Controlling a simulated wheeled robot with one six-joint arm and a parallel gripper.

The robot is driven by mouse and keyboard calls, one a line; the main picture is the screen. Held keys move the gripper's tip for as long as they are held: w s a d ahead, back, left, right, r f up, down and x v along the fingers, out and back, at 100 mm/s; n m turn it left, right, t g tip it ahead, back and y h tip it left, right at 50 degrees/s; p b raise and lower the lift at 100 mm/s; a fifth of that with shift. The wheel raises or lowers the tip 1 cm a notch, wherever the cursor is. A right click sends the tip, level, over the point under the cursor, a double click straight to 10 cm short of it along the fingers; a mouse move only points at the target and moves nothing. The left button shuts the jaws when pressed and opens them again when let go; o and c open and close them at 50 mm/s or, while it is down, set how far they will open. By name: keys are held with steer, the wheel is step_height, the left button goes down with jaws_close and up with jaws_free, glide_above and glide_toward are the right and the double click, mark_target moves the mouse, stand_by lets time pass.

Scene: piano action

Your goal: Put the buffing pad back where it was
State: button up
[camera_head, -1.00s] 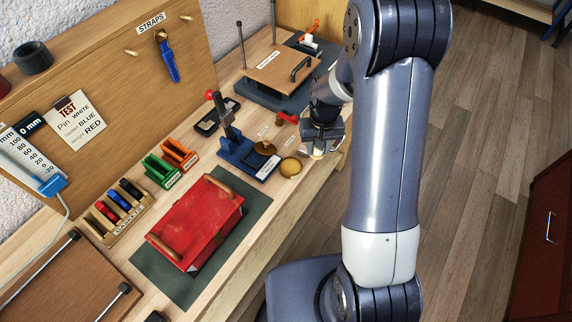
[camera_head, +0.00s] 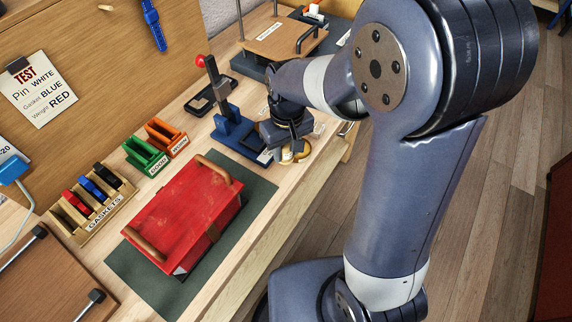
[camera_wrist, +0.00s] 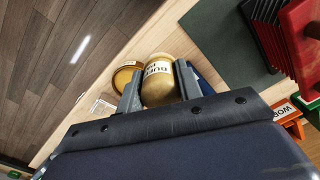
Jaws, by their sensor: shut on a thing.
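The buffing pad (camera_wrist: 157,82) is a gold, round piece with a white label, partly legible, in the wrist view. My gripper (camera_wrist: 160,92) is shut on it, one finger on each side. In the head view my gripper (camera_head: 288,150) is low over the bench, just right of a blue press (camera_head: 240,140) with a red knob. My gripper covers much of the pad there. A shallow gold dish (camera_wrist: 126,74) lies beside the pad in the wrist view, partly behind a finger. I cannot tell whether the pad touches the bench.
A red case (camera_head: 185,218) lies on a dark green mat (camera_head: 150,285) in front. Green (camera_head: 145,157) and orange (camera_head: 166,137) holders and a gasket rack (camera_head: 95,205) stand to the left. A wooden-topped press (camera_head: 285,38) stands behind. The bench's front edge is close on the right.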

steer(key=shift+f, duration=2.8)
steer(key=o, duration=0.9)
step_height(320, 180, up, 12)
steer(key=shift+d+r, duration=0.1)
steer(key=shift+d, duration=0.05)
